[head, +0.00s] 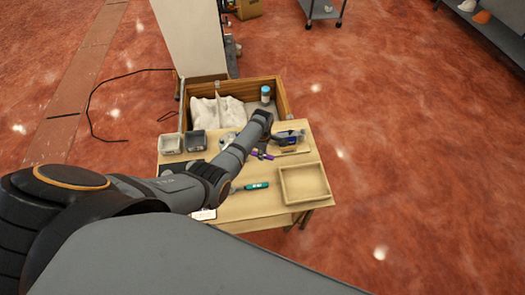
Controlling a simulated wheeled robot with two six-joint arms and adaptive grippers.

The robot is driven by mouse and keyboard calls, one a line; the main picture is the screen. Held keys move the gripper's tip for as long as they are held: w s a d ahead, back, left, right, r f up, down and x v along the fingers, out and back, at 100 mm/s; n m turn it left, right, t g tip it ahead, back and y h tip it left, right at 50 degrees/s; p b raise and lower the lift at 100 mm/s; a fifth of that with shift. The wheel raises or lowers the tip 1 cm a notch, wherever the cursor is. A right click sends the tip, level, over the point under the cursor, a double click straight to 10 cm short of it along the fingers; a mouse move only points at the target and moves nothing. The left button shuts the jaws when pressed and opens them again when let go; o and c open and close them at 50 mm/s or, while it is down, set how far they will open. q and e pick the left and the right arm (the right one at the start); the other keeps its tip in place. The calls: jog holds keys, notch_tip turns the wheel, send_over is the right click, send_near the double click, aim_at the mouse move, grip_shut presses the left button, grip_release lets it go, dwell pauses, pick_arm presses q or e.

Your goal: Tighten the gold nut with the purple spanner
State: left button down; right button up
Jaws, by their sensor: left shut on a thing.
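My left arm reaches in from the left over the wooden table. My left gripper (262,151) points down near the table's far right part and is shut on the purple spanner (256,155). Only a small piece of the spanner shows beside the fingers. I cannot make out the gold nut; it is too small or hidden by my arm. A dark blue and grey device (289,137) stands just right of the gripper. My right gripper is not in view.
An empty wooden tray (305,198) sits at the table's right. A teal-handled tool (254,186) lies left of it. Two small bins, light grey (170,144) and dark grey (196,141), stand at the back left. Behind is a wooden crate (280,98) with white cloth and a blue-capped bottle (265,94).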

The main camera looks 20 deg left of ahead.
pick_arm(q)
jog(key=shift+s+d+r+m+p, duration=0.1)
jog(key=shift+s+m+p, duration=0.45)
jog(key=shift+s+m, duration=0.4)
jog(key=shift+s+a+m, duration=0.2)
jog(key=shift+s+m, duration=0.85)
jog(key=shift+s, duration=0.05)
jog(key=shift+w, duration=0.1)
jog(key=shift+w+d+n+b, duration=0.1)
jog(key=shift+w+n+b, duration=0.2)
jog(key=shift+w+n, duration=0.2)
